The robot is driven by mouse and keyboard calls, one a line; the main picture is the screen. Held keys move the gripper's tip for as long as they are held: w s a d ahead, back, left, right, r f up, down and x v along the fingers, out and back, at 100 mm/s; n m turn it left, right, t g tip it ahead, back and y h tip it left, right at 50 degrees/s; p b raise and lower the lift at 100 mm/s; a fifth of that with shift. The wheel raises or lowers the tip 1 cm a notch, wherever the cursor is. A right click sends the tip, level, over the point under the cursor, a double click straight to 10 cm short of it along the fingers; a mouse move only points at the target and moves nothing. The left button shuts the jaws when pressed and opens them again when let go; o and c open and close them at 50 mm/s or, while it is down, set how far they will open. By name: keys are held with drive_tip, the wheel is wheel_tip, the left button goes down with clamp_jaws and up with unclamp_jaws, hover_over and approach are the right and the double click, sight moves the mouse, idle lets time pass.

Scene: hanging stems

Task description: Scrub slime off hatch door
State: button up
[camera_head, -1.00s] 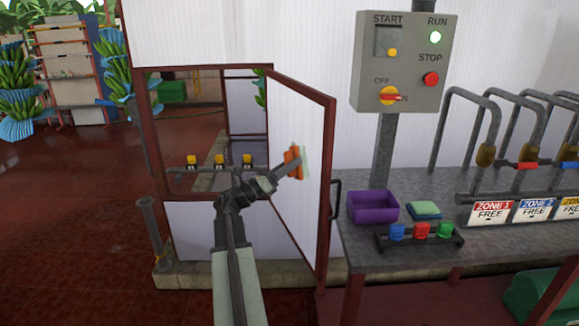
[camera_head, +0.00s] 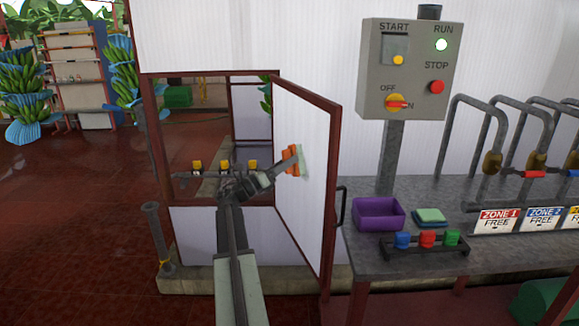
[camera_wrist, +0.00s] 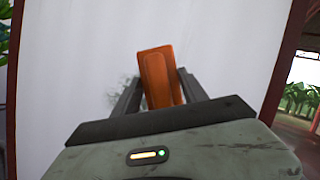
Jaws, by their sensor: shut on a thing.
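The hatch door (camera_head: 305,215) is a white panel in a dark red frame, standing open on the right of the hatch opening. My gripper (camera_head: 282,167) is shut on an orange scrubber (camera_head: 292,158), held at the door's inner face. The scrubber shows between my fingers in the wrist view (camera_wrist: 158,78). A pale green patch (camera_head: 304,161) shows just right of the scrubber. In the wrist view a faint grey-green smudge (camera_wrist: 122,96) lies left of it, partly behind my finger. Whether the scrubber touches the panel is hard to tell.
Right of the door, a metal bench (camera_head: 400,268) holds a purple tray (camera_head: 378,214), a green-topped sponge (camera_head: 430,215) and a rack of coloured pieces (camera_head: 427,240). A control box (camera_head: 408,70) stands above it. A short post (camera_head: 157,235) stands left of the hatch.

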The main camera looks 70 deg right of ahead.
drive_tip(key=shift+d, duration=0.1)
drive_tip(key=shift+w+d, duration=1.8)
drive_tip(key=shift+d, duration=0.25)
drive_tip(key=shift+w+d, duration=1.75)
drive_tip(key=shift+d, duration=0.25)
drive_tip(key=shift+a+f+b, duration=0.1)
drive_tip(key=shift+f+b, duration=0.75)
drive_tip(key=shift+b, duration=0.05)
drive_tip(key=shift+s+a, duration=1.3)
drive_tip(key=shift+s+a, duration=1.15)
drive_tip(key=shift+a, duration=0.25)
drive_tip(key=shift+s+a, duration=1.15)
drive_tip(key=shift+a, duration=0.25)
drive_tip(key=shift+s, duration=0.1)
